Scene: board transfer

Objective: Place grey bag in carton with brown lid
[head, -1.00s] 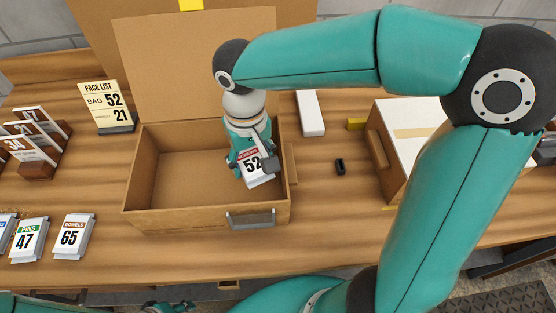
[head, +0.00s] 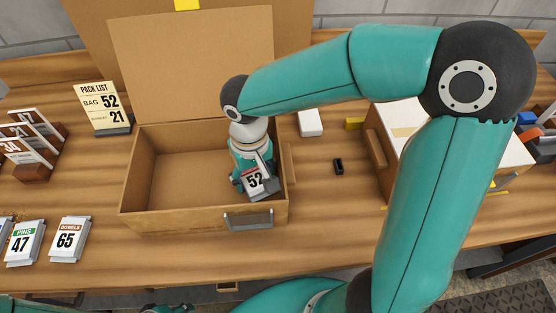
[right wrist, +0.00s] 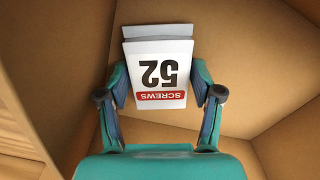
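The carton with the brown lid (head: 185,219) stands open on the table in the head view, its lid (head: 190,65) raised at the back. My right gripper (head: 254,178) is inside its right half, pointing down. It is shut on the grey bag (head: 256,182), whose white label reads SCREWS 52. In the right wrist view the bag (right wrist: 158,75) sits between the two fingers (right wrist: 160,90), which touch its sides. Whether the bag rests on the carton floor I cannot tell. A bit of my left gripper (head: 170,308) shows at the bottom edge, mostly cut off.
A pack list sign (head: 103,108) reads bag 52 and 21. Bags marked 65 (head: 70,238) and 47 (head: 24,243) lie at the left. A closed white-topped carton (head: 378,150), a white box (head: 310,123) and a small black item (head: 338,166) are to the right.

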